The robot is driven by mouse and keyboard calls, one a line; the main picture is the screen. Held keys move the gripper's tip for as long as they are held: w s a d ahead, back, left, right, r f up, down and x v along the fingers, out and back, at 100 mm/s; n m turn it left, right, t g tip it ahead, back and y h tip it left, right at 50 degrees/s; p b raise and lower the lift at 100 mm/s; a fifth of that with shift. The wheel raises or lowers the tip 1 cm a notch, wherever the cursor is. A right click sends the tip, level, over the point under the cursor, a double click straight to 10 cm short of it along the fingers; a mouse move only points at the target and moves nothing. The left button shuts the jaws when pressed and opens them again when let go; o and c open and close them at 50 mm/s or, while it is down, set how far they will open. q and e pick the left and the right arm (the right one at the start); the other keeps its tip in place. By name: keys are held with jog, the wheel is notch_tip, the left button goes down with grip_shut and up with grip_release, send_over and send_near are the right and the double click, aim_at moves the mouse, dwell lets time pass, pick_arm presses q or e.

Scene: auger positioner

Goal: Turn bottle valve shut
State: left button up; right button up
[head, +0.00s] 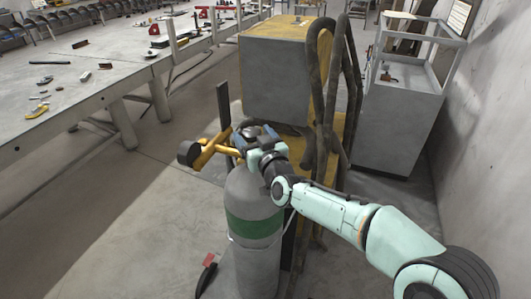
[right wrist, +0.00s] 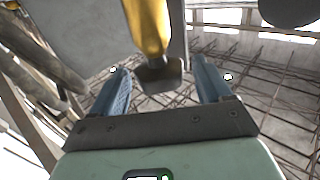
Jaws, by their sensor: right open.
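The grey gas bottle (head: 254,195) with a green band stands upright in the middle of the head view. Its brass valve (head: 208,152) is at the top, with a dark round end at the left. My right gripper (head: 240,141) is at the bottle's top, beside the valve, and covers part of it. In the right wrist view, my open right gripper (right wrist: 160,76) has its blue fingers on either side of a brass part (right wrist: 148,25) with a dark end. Whether either finger touches it, I cannot tell. My left gripper is not in view.
Dark hoses (head: 328,90) hang close behind the bottle, by a grey and yellow machine (head: 275,80). A grey cabinet (head: 398,120) stands at the right, near the wall. A long workbench (head: 110,70) with tools is at the left; floor between bench and bottle is clear.

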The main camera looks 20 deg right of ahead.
jog(key=s, duration=1)
jog(key=shift+s+a, duration=0.1)
